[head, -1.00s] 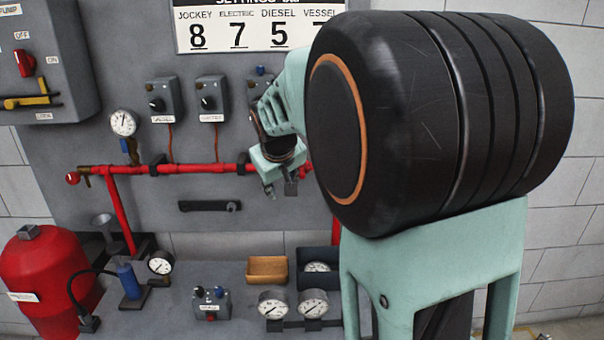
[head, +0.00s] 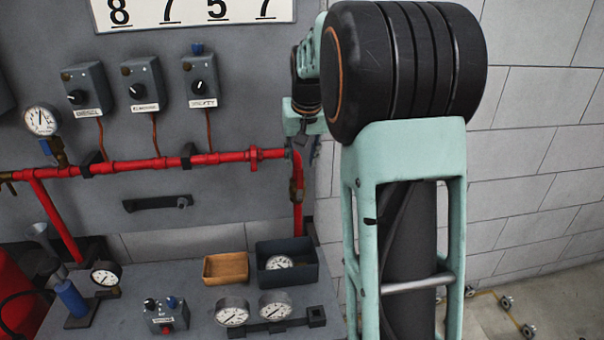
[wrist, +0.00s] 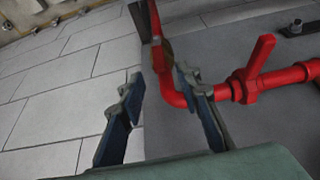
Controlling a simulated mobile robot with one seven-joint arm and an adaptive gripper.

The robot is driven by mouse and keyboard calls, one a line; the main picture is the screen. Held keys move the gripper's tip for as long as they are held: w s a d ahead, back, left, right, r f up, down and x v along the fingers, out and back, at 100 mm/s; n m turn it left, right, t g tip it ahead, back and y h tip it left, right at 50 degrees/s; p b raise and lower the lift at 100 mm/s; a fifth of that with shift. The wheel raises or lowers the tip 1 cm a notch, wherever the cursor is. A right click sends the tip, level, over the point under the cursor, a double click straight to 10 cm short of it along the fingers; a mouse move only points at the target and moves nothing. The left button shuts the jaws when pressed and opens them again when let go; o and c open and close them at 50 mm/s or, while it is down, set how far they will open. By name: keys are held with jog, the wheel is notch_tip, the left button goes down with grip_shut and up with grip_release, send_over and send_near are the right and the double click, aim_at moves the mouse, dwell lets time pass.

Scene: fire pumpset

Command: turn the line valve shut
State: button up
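A red pipe (head: 215,158) crosses the grey panel and bends down at its right end. A red lever-like part (wrist: 260,62) stands out from a fitting on the horizontal pipe in the wrist view. I cannot tell for certain which part is the line valve's handle. My gripper (wrist: 158,92) is open, with its fingers apart and the pipe bend between them in the picture. Contact with the pipe is not clear.
Three grey switch boxes (head: 140,84) hang above the pipe, and a wrench (head: 157,203) hangs below. A wooden tray (head: 226,267), a dark bin (head: 287,268) and gauges (head: 232,312) stand on the bench below. The block wall (head: 540,150) at right is clear.

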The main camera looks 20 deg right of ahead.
aim_at(300, 172)
jog(key=x, duration=0.7)
jog(key=shift+w+f, duration=0.2)
jog(key=shift+f, duration=0.1)
jog(key=shift+c, duration=0.4)
grip_shut()
